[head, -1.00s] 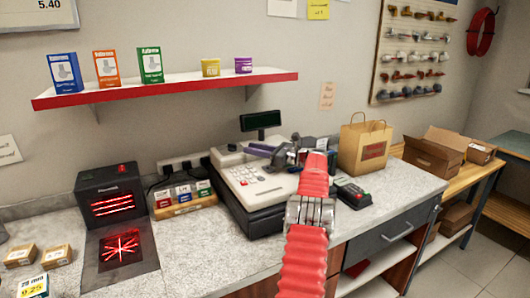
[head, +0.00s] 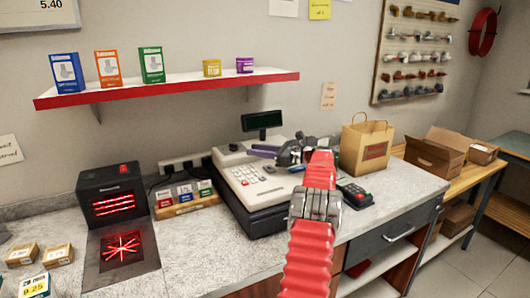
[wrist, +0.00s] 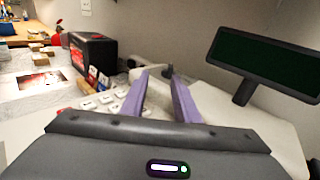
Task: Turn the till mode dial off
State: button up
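The cash till (head: 250,185) stands on the counter, with white keys and a dark customer display (head: 262,121) on a post. A small dark knob-like part (head: 233,147) sits at the till's back left; it may be the mode dial. In the wrist view a small dark part (wrist: 168,72) shows just past my fingertips; I cannot read its setting. My gripper (head: 252,150) is above the till's top, its purple fingers pointing left. In the wrist view the fingers of my gripper (wrist: 160,78) are apart with nothing clearly held between them. Contact with the dark part cannot be told.
The display (wrist: 265,62) stands close on the right in the wrist view. A black scanner box (head: 108,195) and a tray of small packets (head: 185,207) are left of the till. A card terminal (head: 354,192) and paper bag (head: 366,150) are right. A red-edged shelf (head: 170,90) hangs above.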

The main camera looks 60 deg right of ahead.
jog(key=w+a+r+n, duration=0.1)
jog(key=w+a, duration=0.1)
jog(key=a, duration=0.1)
jog(key=w+a+n+g+y, duration=0.1)
jog(key=w+a, duration=0.1)
jog(key=a, duration=0.1)
jog(key=w+a+r+n+g, duration=0.1)
jog(key=w+a, duration=0.1)
jog(key=a, duration=0.1)
jog(key=shift+w+a+r, duration=0.25)
jog(key=shift+w+r, duration=0.05)
jog(key=w+a+r+n+g+y, duration=0.2)
jog(key=a+n+g, duration=0.7)
jog(key=a, duration=2.5)
jog(key=s+a+f+n+g+h, duration=0.1)
jog(key=s+a+n+h, duration=0.1)
jog(key=s+a+n, duration=0.55)
jog(key=s+a+n+h, duration=0.1)
jog(key=s+a+n, duration=0.35)
jog(key=a, duration=0.65)
jog(key=s+a+f+n+h, duration=0.1)
jog(key=s+a+f+n, duration=0.2)
jog(key=s, duration=0.5)
jog(key=s+a+f+n+h, duration=0.1)
jog(key=s+a+f+n, duration=0.2)
jog(key=s+n, duration=0.3)
jog(key=shift+s+f+n+h, duration=0.3)
jog(key=shift+s+f+h, duration=0.1)
jog(key=shift+s+f, duration=0.5)
